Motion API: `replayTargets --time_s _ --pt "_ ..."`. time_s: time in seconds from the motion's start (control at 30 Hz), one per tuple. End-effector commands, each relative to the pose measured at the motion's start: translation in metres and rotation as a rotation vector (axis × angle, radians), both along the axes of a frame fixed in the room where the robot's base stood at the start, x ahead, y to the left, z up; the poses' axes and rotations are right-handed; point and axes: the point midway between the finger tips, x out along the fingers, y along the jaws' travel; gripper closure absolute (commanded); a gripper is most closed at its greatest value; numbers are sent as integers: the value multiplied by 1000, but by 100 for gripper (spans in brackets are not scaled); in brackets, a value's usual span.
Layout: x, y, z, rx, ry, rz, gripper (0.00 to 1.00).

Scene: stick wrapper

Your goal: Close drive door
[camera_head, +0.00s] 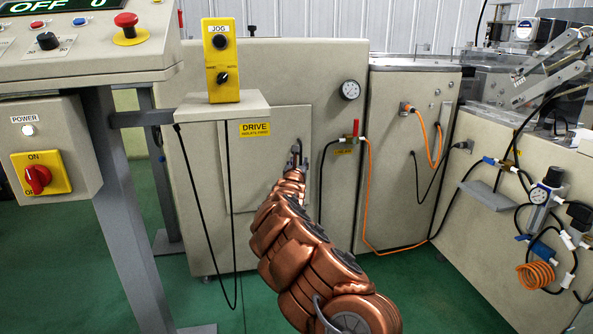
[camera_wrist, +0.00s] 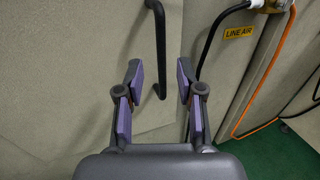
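The drive door (camera_head: 245,180) is a beige panel on the front of the beige machine cabinet, with a yellow DRIVE label (camera_head: 255,129) near its top. In the head view it looks nearly flush; I cannot tell whether it is slightly ajar. Its black bar handle (camera_wrist: 158,40) runs upright in the wrist view. My gripper (camera_wrist: 159,72) is open, with one finger on each side of the handle's lower part, and a gap shows on both sides. In the head view my arm reaches to the door's right side and hides part of it.
A yellow JOG box (camera_head: 222,60) stands on a shelf left of the door, with black cables hanging in front of the cabinet. Right of the door are a red-handled air valve (camera_head: 355,128), a gauge (camera_head: 350,90) and an orange hose (camera_head: 370,190). Green floor lies below.

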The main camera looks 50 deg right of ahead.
Motion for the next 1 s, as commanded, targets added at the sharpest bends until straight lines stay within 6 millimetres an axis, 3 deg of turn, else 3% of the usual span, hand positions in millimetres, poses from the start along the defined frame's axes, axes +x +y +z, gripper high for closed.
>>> replayTargets --time_s 0.7,1.0 --pt "-24 40 2 -2 0 3 63" --pt "-30 45 1 1 -2 1 63"
